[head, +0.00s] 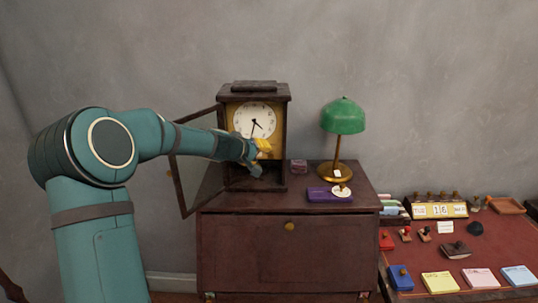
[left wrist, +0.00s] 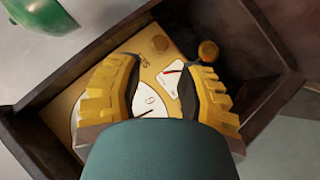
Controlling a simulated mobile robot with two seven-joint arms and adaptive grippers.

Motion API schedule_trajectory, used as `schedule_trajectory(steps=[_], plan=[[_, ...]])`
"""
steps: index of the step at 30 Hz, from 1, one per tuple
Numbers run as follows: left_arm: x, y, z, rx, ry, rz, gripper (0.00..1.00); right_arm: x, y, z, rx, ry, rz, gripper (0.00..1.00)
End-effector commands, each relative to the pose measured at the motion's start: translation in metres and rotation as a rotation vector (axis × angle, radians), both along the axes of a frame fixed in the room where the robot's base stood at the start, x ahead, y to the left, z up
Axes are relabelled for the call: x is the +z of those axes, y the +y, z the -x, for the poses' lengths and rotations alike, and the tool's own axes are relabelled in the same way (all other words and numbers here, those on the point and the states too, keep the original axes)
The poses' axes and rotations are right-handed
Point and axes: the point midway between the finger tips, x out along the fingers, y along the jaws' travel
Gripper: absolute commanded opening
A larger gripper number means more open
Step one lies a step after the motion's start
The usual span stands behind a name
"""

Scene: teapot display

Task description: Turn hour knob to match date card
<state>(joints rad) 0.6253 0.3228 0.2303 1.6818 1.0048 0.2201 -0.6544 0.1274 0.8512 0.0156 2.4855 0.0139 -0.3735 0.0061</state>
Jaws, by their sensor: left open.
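A dark wooden clock (head: 286,105) with a white dial (head: 247,110) stands on a cabinet. One hand points to lower right, the other nearly straight down. Which knob sets the hour I cannot tell. My left gripper (head: 263,147) is at the lower dial front; its yellow fingers (left wrist: 162,78) are apart with no knob between them.
The clock's glazed door (head: 180,185) hangs open at left, beside my left arm. The red desk (head: 500,235) holds stamps and colored note pads.

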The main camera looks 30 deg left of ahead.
Motion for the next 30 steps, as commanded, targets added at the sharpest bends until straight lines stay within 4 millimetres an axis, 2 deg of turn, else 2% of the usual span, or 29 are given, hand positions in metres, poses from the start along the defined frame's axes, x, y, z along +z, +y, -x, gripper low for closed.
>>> schedule_trajectory(steps=[6, 12, 24, 25, 28, 29, 30], plan=[[-0.019, -0.003, -0.034, -0.001, 0.001, 0.002, 0.38, 0.008, -0.001, -0.002, -0.004, -0.006, 0.002, 0.67], [-0.030, -0.004, -0.052, -0.001, 0.000, 0.001, 0.38, 0.013, -0.001, -0.003, -0.006, -0.007, 0.001, 0.67], [-0.034, -0.004, -0.058, -0.001, 0.000, -0.001, 0.38, 0.014, -0.001, -0.003, -0.006, -0.007, 0.001, 0.67], [-0.034, -0.004, -0.058, -0.001, 0.000, -0.001, 0.41, 0.014, -0.001, -0.003, -0.006, -0.007, 0.001, 0.67], [-0.034, -0.004, -0.058, -0.001, 0.000, -0.001, 0.06, 0.014, -0.001, -0.003, -0.006, -0.007, 0.001, 0.67], [-0.034, -0.004, -0.058, -0.001, 0.000, -0.001, 0.00, 0.014, -0.001, -0.003, -0.006, -0.007, 0.001, 0.67], [-0.034, -0.004, -0.058, -0.001, 0.000, -0.001, 0.00, 0.014, -0.001, -0.003, -0.006, -0.007, 0.001, 0.67]])
